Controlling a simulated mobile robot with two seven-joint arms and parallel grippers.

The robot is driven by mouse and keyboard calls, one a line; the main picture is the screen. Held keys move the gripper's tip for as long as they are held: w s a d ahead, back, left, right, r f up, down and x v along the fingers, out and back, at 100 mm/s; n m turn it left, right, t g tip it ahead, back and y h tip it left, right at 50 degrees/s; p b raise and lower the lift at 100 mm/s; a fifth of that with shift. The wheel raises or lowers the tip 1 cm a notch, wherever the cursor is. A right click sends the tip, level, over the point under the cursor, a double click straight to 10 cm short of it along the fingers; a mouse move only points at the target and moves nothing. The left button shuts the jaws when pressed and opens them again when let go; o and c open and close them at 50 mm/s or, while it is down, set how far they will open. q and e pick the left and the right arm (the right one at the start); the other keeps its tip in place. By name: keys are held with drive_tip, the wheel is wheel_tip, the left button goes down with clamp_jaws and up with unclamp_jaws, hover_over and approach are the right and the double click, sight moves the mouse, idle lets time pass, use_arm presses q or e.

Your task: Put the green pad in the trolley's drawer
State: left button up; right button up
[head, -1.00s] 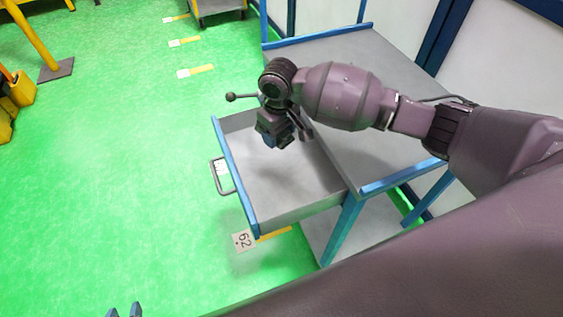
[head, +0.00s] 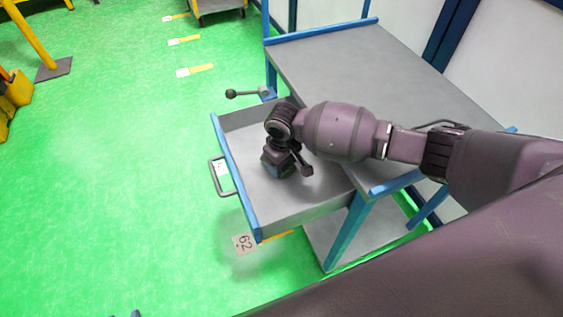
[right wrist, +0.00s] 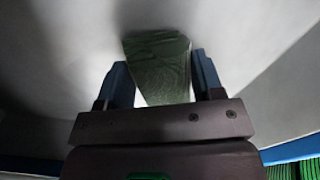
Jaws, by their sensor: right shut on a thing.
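The trolley's drawer (head: 237,184) is pulled out and open, with a grey floor and a blue front edge. My right gripper (head: 277,173) reaches down inside it, near the floor. In the right wrist view, the green pad (right wrist: 160,65) is between the blue fingers of the right gripper (right wrist: 160,80), which are shut on it. The drawer's grey floor and walls surround it. I cannot tell whether the pad touches the floor. In the head view the pad is hidden by the gripper. Only the tips of my left gripper (head: 126,314) show at the bottom edge.
The trolley's grey top (head: 350,75) with blue edges is empty, right of the drawer. The drawer handle (head: 217,177) faces left. A dark lever with a ball end (head: 231,93) sticks out behind the drawer.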

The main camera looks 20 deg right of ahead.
use_arm(q)
drive_tip(key=shift+w+d+r, duration=0.1)
drive_tip(key=shift+w+r, duration=0.4)
drive_tip(key=shift+w, duration=0.05)
use_arm(e)
drive_tip(key=shift+f, duration=0.15)
drive_tip(key=o, duration=0.9)
drive_tip(key=shift+c, duration=0.2)
use_arm(q)
drive_tip(key=shift+s+a+r+p, duration=0.2)
drive_tip(key=shift+s+r+p, duration=0.45)
drive_tip(key=shift+p, duration=0.9)
use_arm(e)
drive_tip(key=shift+r, duration=6.2)
use_arm(q)
drive_tip(key=shift+w+r, duration=0.1)
drive_tip(key=shift+r, duration=0.05)
